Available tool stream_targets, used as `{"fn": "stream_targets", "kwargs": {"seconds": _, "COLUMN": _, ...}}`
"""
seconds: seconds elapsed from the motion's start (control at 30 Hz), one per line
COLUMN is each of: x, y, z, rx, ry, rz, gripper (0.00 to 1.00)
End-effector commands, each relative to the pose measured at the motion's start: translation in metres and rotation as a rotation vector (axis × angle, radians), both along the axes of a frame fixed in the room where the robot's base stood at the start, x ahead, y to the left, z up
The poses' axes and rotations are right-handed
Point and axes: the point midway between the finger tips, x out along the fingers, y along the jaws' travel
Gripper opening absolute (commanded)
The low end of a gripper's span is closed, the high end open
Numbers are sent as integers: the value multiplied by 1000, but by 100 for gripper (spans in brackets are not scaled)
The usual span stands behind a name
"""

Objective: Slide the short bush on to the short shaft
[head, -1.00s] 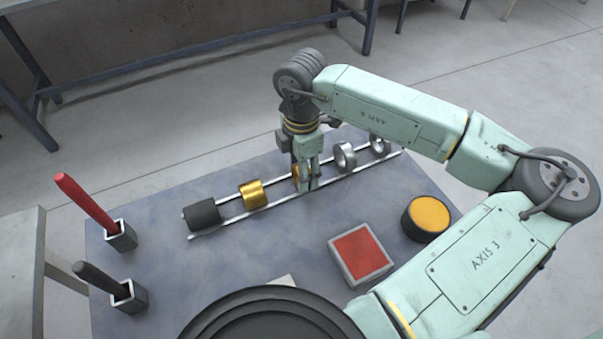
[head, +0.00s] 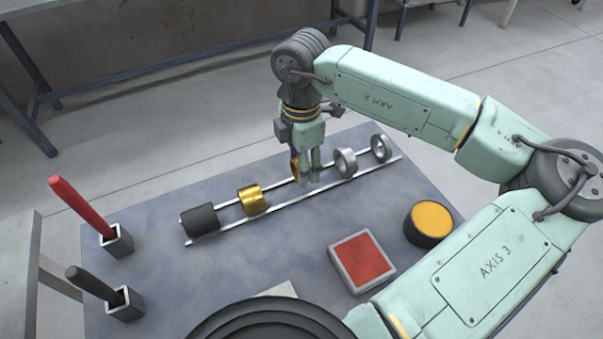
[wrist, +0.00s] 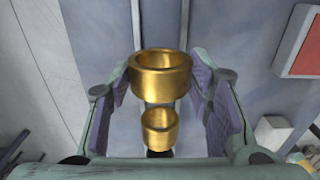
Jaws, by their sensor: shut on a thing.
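My gripper (head: 308,178) is shut on a gold ring-shaped bush (head: 294,168), over the two-rail rack. In the wrist view this bush (wrist: 160,82) sits between the purple pads with its bore showing. In the head view the fingers hide much of it. Another gold bush (head: 252,200) lies on the rails to the left; it also shows beyond the held one in the wrist view (wrist: 160,130). A red shaft (head: 82,208) and a dark shaft (head: 88,283) stand tilted in square holders at the table's left; the dark one looks shorter.
The rack (head: 275,207) also carries a black cylinder (head: 200,220) and two silver rings, one (head: 345,163) near my gripper and one (head: 381,148) farther right. A red-topped square block (head: 362,260) and a yellow-topped round block (head: 430,222) stand front right.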

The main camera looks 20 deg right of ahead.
Motion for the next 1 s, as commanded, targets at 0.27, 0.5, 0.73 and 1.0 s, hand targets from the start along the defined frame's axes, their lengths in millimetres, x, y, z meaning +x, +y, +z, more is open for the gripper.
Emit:
{"fn": "stream_targets", "kwargs": {"seconds": 0.27, "x": -64, "y": -4, "z": 2, "rx": -4, "ry": -2, "rz": -2, "gripper": 7}}
{"fn": "stream_targets", "kwargs": {"seconds": 0.5, "x": -120, "y": -6, "z": 9, "rx": -2, "ry": -1, "rz": -4, "gripper": 7}}
{"fn": "stream_targets", "kwargs": {"seconds": 0.73, "x": -150, "y": -7, "z": 14, "rx": -1, "ry": -2, "rz": -1, "gripper": 7}}
{"fn": "stream_targets", "kwargs": {"seconds": 1.0, "x": -160, "y": -6, "z": 16, "rx": -1, "ry": 0, "rz": 1, "gripper": 7}}
